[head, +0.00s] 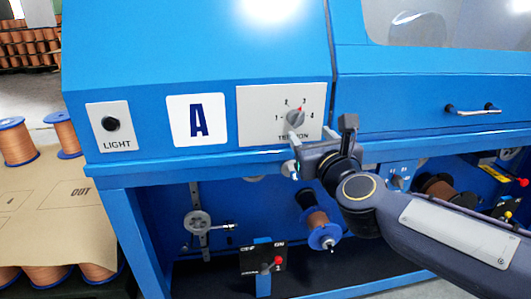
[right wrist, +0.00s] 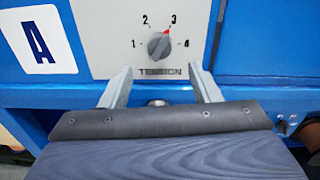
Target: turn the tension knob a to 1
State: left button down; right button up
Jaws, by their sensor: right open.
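The tension knob (head: 295,118) is a grey dial on a white plate (head: 258,104) beside the big A label (head: 196,120). In the right wrist view the knob (right wrist: 158,46) has a red pointer mark aimed near 3, with numbers 1 to 4 around it. My right gripper (head: 318,140) is just below and right of the knob in the head view. In the right wrist view its two fingers (right wrist: 160,80) stand apart with nothing between them, below the knob and not touching it. The left gripper is not in view.
A light switch (head: 111,124) is on a plate to the left of the A label. A lever switch (head: 277,261) with a red knob sits lower on the machine. Copper spools (head: 316,228) hang below the panel.

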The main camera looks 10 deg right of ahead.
aim_at(299, 123)
jog(key=shift+m, duration=0.6)
jog(key=w, duration=0.8)
jog(key=shift+w+a+f, duration=0.1)
jog(key=shift+a+f, duration=0.1)
jog(key=shift+a, duration=0.1)
jog(key=shift+c, duration=0.3)
jog(key=c, duration=0.9)
